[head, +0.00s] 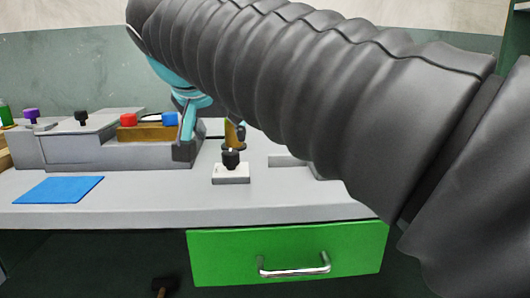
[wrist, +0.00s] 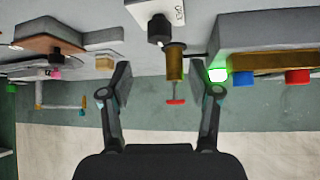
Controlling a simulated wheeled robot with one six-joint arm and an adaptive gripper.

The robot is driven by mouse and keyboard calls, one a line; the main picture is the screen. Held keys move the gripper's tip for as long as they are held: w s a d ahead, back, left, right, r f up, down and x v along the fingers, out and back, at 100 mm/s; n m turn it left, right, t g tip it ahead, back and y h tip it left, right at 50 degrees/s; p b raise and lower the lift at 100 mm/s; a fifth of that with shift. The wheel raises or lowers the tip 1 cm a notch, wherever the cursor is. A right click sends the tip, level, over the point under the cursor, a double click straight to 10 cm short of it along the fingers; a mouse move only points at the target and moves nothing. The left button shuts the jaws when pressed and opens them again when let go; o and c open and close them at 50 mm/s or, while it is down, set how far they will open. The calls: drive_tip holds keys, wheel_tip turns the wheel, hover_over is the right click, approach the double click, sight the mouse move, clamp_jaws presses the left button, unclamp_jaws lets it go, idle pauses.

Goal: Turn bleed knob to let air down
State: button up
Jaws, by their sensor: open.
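A black knob (head: 230,160) stands upright on a small white block (head: 231,175) near the front of the grey bench. In the wrist view, which is upside down, the black knob (wrist: 159,29) shows at the top middle, with small lettering on its white block (wrist: 175,8). Just behind it is a brass cylinder (wrist: 174,62) with a red-tipped stem below it in the picture. The frames do not name which part is the bleed knob. My gripper (head: 212,143) is open and empty, its fingers (wrist: 165,78) spread on either side of the brass cylinder in the wrist view.
A brown block with a red button (head: 128,120) and a blue button (head: 170,118) stands left of my gripper. A lit green lamp (wrist: 218,75) is close to one finger in the wrist view. A blue mat (head: 59,190) lies front left. A green drawer (head: 290,250) is below.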

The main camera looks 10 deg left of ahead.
sight(231, 151)
drive_tip(key=x, duration=0.9)
drive_tip(key=shift+w+f, duration=0.1)
drive_tip(key=shift+d, duration=0.1)
drive_tip(key=c, duration=1.2)
